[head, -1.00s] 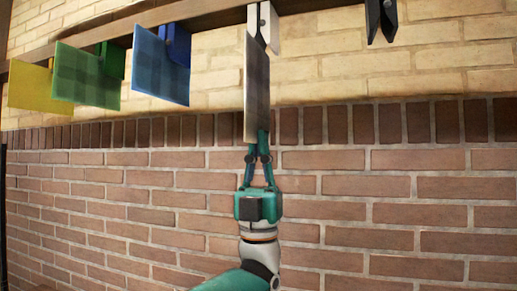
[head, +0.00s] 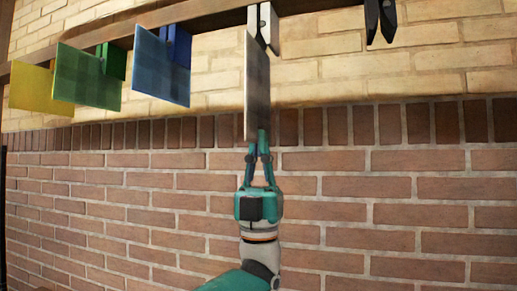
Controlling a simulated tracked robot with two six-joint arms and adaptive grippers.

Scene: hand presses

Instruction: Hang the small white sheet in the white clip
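The small white sheet (head: 257,85) looks greyish in shadow and is turned nearly edge-on. It stands upright with its top edge at the jaws of the white clip (head: 264,22) on the wooden rail. I cannot tell whether the clip's jaws grip the sheet or only stand around or behind its top. My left gripper (head: 257,137) points up from below, with its fingers shut on the sheet's lower edge. My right gripper is not in view.
The wooden rail (head: 220,13) runs along the top. To the left hang a blue sheet (head: 161,68), a green sheet (head: 86,77) and a yellow sheet (head: 29,88) at their clips. A black clip (head: 381,18) to the right is empty. A brick wall stands behind.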

